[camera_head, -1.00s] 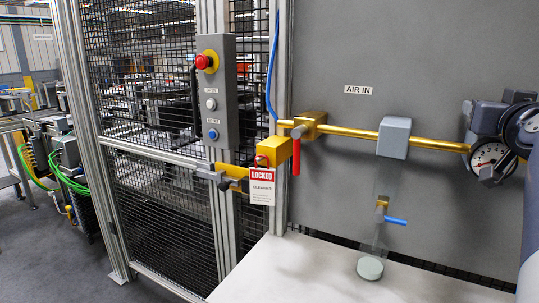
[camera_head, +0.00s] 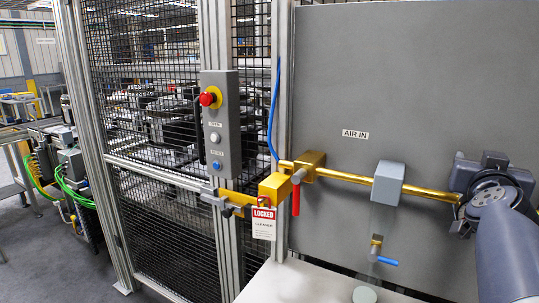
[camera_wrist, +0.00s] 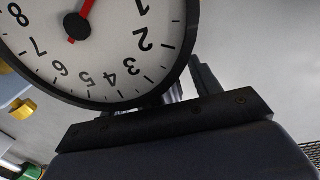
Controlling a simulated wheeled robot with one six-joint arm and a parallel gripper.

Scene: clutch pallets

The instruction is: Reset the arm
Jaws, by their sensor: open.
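My arm (camera_head: 508,250) reaches in from the lower right in the head view. Its round wrist end (camera_head: 493,194) is in front of the right end of the brass air pipe, and my gripper is hidden there or cannot be made out. In the wrist view my gripper (camera_wrist: 187,92) shows only in part: a dark bar and a dark upright finger, partly behind a gauge. The gauge (camera_wrist: 100,45) has a white dial and a red needle and looms close at upper left. I see nothing held. Whether anything touches the gauge I cannot tell.
The brass air pipe (camera_head: 340,177) runs along a grey panel (camera_head: 420,75) with a grey block (camera_head: 388,183) on it. A red-handled valve (camera_head: 296,195), a LOCKED tag (camera_head: 264,222) and a button box (camera_head: 219,130) stand left, by the mesh fence. A pale bench (camera_head: 282,280) lies below.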

